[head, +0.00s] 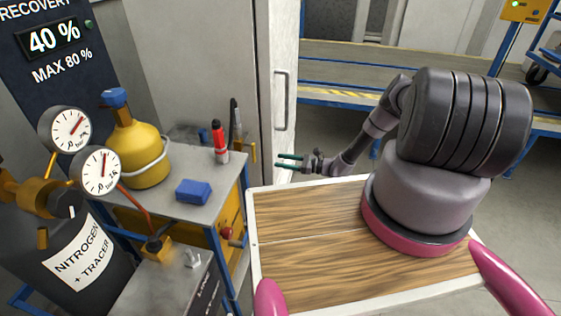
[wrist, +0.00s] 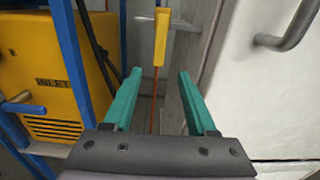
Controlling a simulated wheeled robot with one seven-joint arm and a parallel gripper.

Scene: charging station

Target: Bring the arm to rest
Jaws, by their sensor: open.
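My gripper (head: 291,161) is at the end of my outstretched arm, left of the arm's base in the head view. It points left toward the gap between the grey bench and the tall white cabinet. In the wrist view my gripper (wrist: 155,85) has its two green fingers wide apart with nothing between them. My arm reaches low over the far edge of the wood-topped platform (head: 300,215) from its large ribbed base.
A grey bench (head: 215,168) at left holds a yellow cylinder (head: 138,150), a blue block (head: 193,191) and a red bottle (head: 218,140). The white cabinet (wrist: 275,85) stands close right of my fingers. A yellow machine (wrist: 50,75) marked INLET is at left. A yellow-handled tool (wrist: 161,35) hangs ahead.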

